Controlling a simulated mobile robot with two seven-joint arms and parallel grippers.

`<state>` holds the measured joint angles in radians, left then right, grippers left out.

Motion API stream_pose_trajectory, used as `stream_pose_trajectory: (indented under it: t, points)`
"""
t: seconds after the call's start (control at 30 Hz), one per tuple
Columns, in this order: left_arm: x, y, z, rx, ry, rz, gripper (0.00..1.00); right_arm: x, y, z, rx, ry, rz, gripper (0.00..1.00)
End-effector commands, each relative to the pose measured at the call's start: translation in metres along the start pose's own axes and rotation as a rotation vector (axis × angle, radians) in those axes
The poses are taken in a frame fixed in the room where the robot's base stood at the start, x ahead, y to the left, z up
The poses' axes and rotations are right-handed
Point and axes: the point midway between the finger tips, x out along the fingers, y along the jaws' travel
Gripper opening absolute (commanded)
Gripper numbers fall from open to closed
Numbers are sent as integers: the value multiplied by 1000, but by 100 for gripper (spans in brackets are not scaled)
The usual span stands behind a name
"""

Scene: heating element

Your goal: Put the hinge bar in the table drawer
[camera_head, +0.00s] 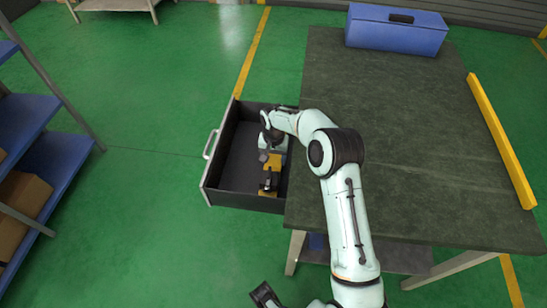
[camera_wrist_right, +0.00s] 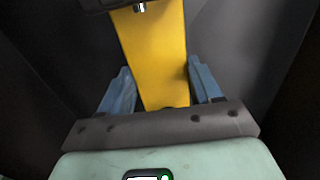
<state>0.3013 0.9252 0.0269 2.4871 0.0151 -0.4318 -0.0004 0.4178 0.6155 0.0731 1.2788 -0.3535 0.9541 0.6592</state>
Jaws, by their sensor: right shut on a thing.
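The hinge bar (camera_head: 273,162), as I take it, is a yellow piece with a dark part at its near end. It is inside the open table drawer (camera_head: 233,198), a dark box pulled out from the table's left side. My right gripper (camera_head: 264,157) reaches down into the drawer and is shut on the bar. In the right wrist view the yellow bar (camera_wrist_right: 155,50) runs between the two blue fingers of the right gripper (camera_wrist_right: 158,78). A dark part lies across its far end. Whether the bar touches the drawer floor is unclear.
The dark green table (camera_head: 410,130) carries a blue box (camera_head: 396,30) at the back and a long yellow bar (camera_head: 500,142) along its right edge. Blue shelves (camera_head: 50,160) with cardboard boxes stand at the left. Green floor between shelves and drawer is clear.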

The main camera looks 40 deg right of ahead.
Motion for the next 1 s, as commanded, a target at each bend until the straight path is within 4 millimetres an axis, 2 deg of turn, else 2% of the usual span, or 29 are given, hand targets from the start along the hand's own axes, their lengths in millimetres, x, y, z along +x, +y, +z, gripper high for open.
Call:
stream_pose_trajectory:
  t: [0.23,0.27,0.33,0.6,0.73,0.87,1.0]
  points:
    - [1,0,-1,0,1,0,41,0,-1,-1,-1,4,-3,0]
    - [1,0,-1,0,2,0,41,3,0,0,-1,0,0,67]
    - [1,0,-1,0,2,0,41,2,0,0,-1,0,0,89]
    - [1,0,-1,0,2,0,41,2,0,0,-1,1,-1,89]
    - [-1,0,0,0,-1,0,41,-6,-1,-1,0,3,-2,89]
    - [-4,1,2,0,-5,-1,41,-27,-1,-1,-2,4,-3,89]
    - [-8,1,4,-1,-11,-2,41,-59,-1,-1,0,6,-4,89]
